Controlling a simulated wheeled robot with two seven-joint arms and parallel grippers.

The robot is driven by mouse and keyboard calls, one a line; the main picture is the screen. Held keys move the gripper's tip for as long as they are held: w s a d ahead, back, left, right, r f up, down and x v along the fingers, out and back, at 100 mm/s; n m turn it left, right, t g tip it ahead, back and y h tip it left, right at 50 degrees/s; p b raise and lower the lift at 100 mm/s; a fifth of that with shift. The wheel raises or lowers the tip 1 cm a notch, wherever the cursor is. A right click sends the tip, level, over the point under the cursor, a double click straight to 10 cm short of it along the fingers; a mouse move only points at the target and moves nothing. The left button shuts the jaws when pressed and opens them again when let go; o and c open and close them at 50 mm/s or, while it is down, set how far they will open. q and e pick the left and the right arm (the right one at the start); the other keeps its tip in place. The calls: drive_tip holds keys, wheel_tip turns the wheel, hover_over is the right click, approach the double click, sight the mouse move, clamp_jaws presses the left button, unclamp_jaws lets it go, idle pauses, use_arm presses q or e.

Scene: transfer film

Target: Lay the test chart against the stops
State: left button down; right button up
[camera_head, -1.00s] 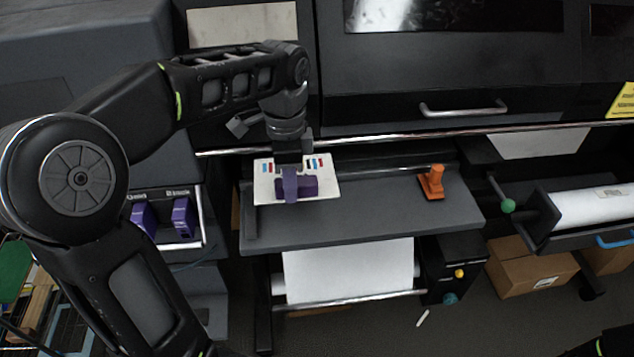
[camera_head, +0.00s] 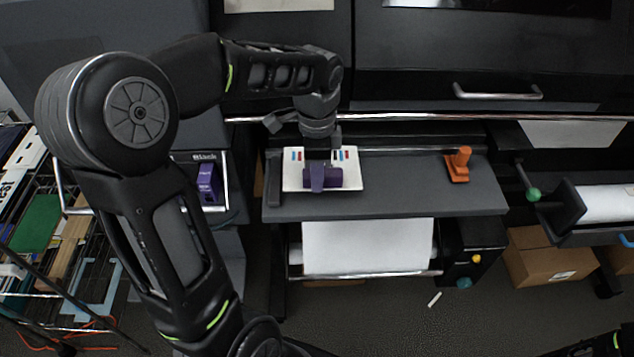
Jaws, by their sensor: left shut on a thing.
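The test chart (camera_head: 350,181) is a white card with red, blue and dark patches along its far edge and a purple block (camera_head: 322,178) on top. It is over the left part of a grey table (camera_head: 420,195); whether it rests flat or hangs slightly above is hard to tell. A dark upright-looking bar (camera_head: 273,183) runs along the table's left edge, with a narrow gap to the chart. A dark strip lies along the back. My left gripper (camera_head: 318,160) comes down from behind, shut on the chart's purple block; its fingertips are partly hidden.
An orange clamp-like piece (camera_head: 458,165) stands at the table's right end. A metal rail (camera_head: 420,118) crosses behind the table. A white sheet (camera_head: 368,245) hangs below it. The table's middle is clear. A wire rack (camera_head: 60,260) stands at left.

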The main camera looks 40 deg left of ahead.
use_arm(q)
drive_tip(key=shift+f, duration=1.85)
drive_tip(key=shift+f, duration=0.1)
drive_tip(key=shift+f, duration=0.15)
drive_tip(key=c, duration=1.1)
unclamp_jaws()
wheel_tip(320, 180, up, 13)
drive_tip(key=shift+f, duration=0.2)
